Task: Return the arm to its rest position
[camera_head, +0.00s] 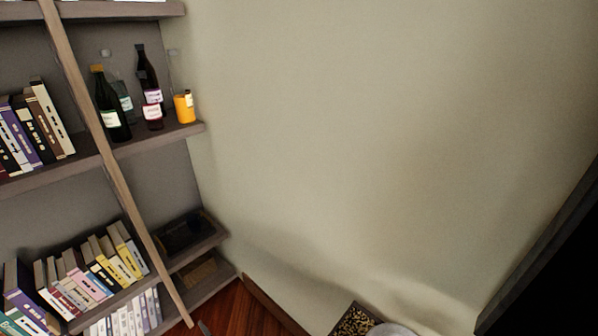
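Neither of my grippers can be made out in the head view, and no arm of mine is clearly visible. A small grey tip (204,327) shows at the bottom edge, above the wooden floor; too little of it is in view to tell what it is. A pale grey rounded shape (391,330) is cut off by the bottom edge, and I cannot tell what it belongs to.
A bookshelf (150,141) with books and several bottles fills the left, with a slanted wooden rail (115,170) in front. A bare wall (380,130) takes up the middle. A dark panel (560,260) stands at right. Little reddish floor (235,312) shows.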

